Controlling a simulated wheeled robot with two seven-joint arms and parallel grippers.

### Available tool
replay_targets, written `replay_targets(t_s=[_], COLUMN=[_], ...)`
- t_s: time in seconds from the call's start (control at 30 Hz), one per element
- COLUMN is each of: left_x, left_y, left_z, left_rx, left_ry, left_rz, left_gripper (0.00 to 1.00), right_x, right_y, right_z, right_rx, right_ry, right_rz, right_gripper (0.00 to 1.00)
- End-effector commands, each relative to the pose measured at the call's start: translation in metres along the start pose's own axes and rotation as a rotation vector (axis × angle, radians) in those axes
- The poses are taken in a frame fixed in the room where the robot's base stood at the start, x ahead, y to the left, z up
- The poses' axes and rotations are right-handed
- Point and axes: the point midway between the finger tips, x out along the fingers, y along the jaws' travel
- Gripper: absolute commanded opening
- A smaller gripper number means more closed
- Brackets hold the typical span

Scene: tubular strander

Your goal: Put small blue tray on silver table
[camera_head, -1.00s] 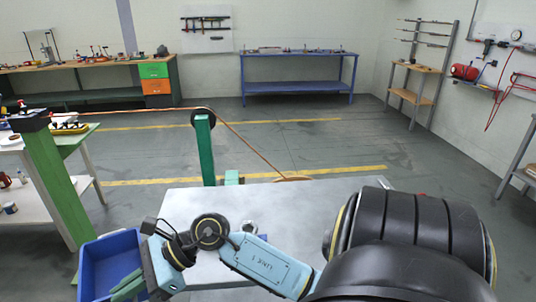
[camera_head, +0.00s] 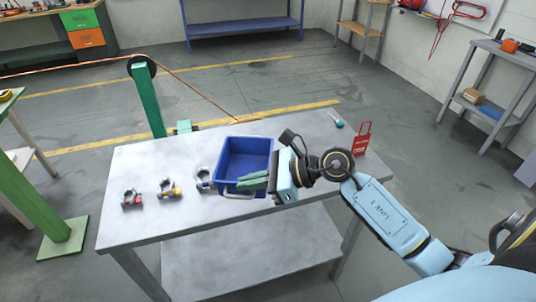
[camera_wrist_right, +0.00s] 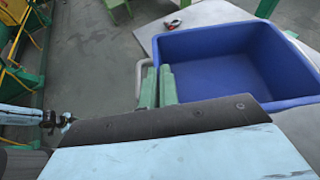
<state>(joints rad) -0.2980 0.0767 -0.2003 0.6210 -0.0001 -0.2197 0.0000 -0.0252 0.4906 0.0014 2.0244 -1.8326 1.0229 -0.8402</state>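The small blue tray (camera_head: 246,149) is over the middle of the silver table (camera_head: 165,219); I cannot tell whether its bottom touches the top. It looks empty and about level, and shows large in the right wrist view (camera_wrist_right: 225,48). My right gripper (camera_head: 254,183) is at the tray's near side in the head view. In the right wrist view its green fingers (camera_wrist_right: 157,86) are close together on the tray's rim, beside a grey handle. My left gripper is not in the head view; a small light blue and black part at the wrist view's left edge may be my left arm.
Several items stand on the silver table: a red-pinned shackle (camera_head: 132,198), a yellow-pinned shackle (camera_head: 169,189), another shackle (camera_head: 204,179) against the tray's left side, and a red tag (camera_head: 362,138) at the right. A green post (camera_head: 149,100) stands behind. The table's front left is clear.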

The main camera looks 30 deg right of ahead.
Motion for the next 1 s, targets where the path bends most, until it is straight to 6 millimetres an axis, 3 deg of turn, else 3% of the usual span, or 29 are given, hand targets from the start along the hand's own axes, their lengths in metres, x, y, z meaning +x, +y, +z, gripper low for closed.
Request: replay_targets(t_s=[0.2, 0.4, 0.5, 0.73, 1.0], left_x=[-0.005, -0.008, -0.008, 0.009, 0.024], left_y=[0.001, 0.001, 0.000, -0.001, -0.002], left_z=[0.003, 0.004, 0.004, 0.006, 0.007], left_rx=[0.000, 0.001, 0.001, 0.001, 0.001], left_ry=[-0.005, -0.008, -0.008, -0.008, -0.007], left_rz=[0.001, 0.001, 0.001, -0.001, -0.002], left_gripper=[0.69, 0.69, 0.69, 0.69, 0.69], right_x=[0.006, -0.018, -0.028, -0.019, -0.008], right_y=[-0.066, -0.127, -0.144, -0.150, -0.148], right_z=[-0.008, -0.027, -0.033, -0.069, -0.097], right_rx=[0.064, 0.114, 0.126, 0.135, 0.134], right_ry=[0.026, 0.037, 0.033, 0.030, 0.030], right_rz=[-0.140, -0.303, -0.353, -0.377, -0.375], right_gripper=[0.00, 0.00, 0.00, 0.00, 0.00])
